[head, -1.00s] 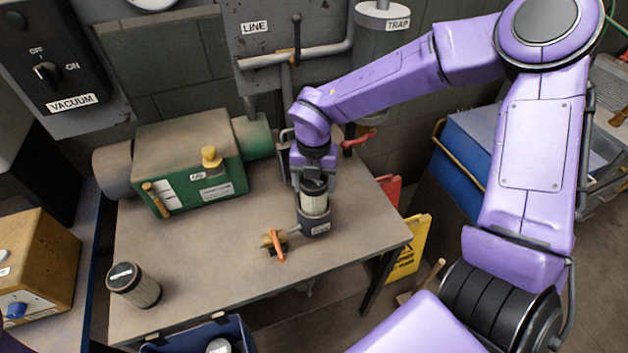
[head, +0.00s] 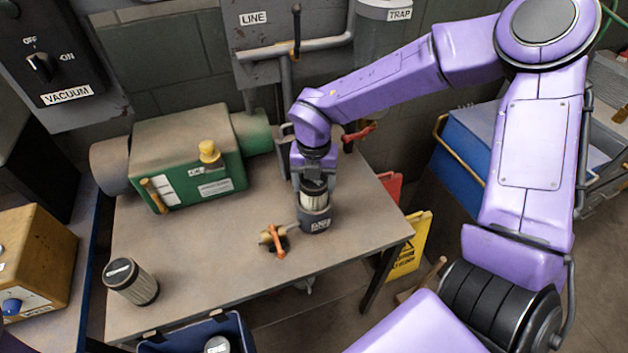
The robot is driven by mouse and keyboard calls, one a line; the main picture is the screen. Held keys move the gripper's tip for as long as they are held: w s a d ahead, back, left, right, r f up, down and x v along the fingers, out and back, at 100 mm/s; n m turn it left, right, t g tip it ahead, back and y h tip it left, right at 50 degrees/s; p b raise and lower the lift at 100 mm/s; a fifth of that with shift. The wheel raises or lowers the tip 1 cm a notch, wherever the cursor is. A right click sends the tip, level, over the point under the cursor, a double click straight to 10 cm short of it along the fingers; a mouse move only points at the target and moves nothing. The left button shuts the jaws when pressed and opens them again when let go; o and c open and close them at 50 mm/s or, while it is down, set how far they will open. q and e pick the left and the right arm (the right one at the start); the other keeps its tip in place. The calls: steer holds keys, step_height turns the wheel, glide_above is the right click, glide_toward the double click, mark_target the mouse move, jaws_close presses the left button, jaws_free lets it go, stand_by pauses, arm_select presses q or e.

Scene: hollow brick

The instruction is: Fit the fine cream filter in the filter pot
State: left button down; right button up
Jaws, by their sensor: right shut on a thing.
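The cream filter (head: 315,195) has pale pleats and a dark top cap. My right gripper (head: 314,178) is shut on its cap from above. The filter stands upright, with its lower end inside the mouth of the dark grey filter pot (head: 316,222) and the pleated upper part showing above the rim. How deep its lower end sits is hidden by the pot wall. The pot stands on the workbench (head: 210,245) and has a small label on its front. My left gripper is not in view.
A second, duller pleated filter (head: 132,282) stands at the bench's front left. A valve with an orange handle (head: 277,241) joins the pot's left side. A green pump (head: 190,160) is behind left. A blue bin (head: 240,333) is at the front edge. The bench's middle left is clear.

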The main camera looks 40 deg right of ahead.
steer(key=shift+f+b, duration=1.35)
steer(key=shift+f, duration=0.4)
steer(key=o, duration=1.6)
steer(key=shift+s, duration=0.1)
step_height(320, 180, up, 11)
steer(key=shift+a+f+b, duration=0.1)
steer(key=shift+f+b, duration=0.1)
steer(key=shift+b, duration=0.3)
